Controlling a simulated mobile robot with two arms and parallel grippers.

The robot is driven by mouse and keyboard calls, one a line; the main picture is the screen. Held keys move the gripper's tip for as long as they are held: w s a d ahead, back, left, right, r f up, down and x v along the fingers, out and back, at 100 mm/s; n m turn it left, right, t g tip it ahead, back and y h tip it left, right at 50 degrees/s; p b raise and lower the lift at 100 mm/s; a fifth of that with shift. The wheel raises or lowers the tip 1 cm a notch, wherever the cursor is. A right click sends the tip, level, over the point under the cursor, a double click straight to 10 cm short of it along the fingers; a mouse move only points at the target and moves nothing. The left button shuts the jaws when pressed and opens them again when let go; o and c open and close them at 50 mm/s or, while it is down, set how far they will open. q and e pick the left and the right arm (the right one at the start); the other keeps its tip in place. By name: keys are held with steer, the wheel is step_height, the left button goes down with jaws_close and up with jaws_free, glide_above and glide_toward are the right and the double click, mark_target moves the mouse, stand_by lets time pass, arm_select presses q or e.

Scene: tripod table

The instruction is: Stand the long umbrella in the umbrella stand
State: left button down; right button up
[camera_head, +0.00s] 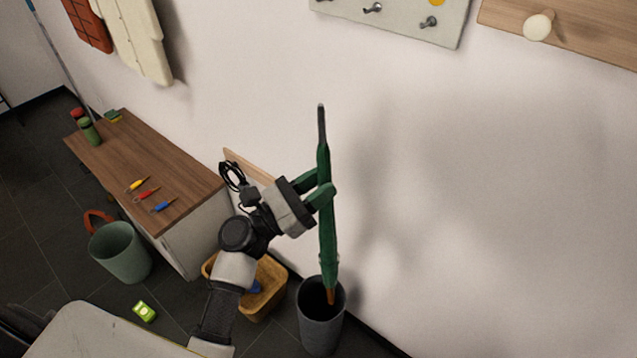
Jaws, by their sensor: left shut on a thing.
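The long green umbrella (326,245) hangs nearly upright in the head view, its dark tip up and its brown handle end down. My left gripper (321,188) is shut on the umbrella around its upper part. The umbrella stand (322,325) is a dark grey round bin on the floor below, near the wall. The umbrella's lower end shows against the stand's opening; I cannot tell how deep it is inside. My right gripper is not in the view.
A wooden-topped cabinet (150,165) with small coloured tools and bottles stands at the left. A green bucket (120,255), a tan basket (262,300) and a small green box (145,311) are on the floor. A hook board (400,25) hangs on the wall.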

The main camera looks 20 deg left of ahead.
mark_target(319, 240)
arm_select(q)
steer(key=shift+f+b, duration=5.55)
steer(key=shift+f, duration=0.8)
step_height(319, 240, down, 2)
steer(key=shift+b, duration=0.9)
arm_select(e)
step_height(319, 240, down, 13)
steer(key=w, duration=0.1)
arm_select(q)
steer(key=shift+f, duration=0.15)
steer(key=shift+f+b, duration=0.65)
steer(key=shift+b, duration=0.05)
steer(key=shift+f+b, duration=0.5)
steer(key=shift+f, duration=0.05)
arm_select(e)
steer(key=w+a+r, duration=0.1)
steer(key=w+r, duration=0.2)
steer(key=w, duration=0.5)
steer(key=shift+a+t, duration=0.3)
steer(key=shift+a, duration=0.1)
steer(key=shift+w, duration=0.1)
arm_select(q)
steer(key=c, duration=0.7)
jaws_free()
steer(key=shift+c, duration=0.2)
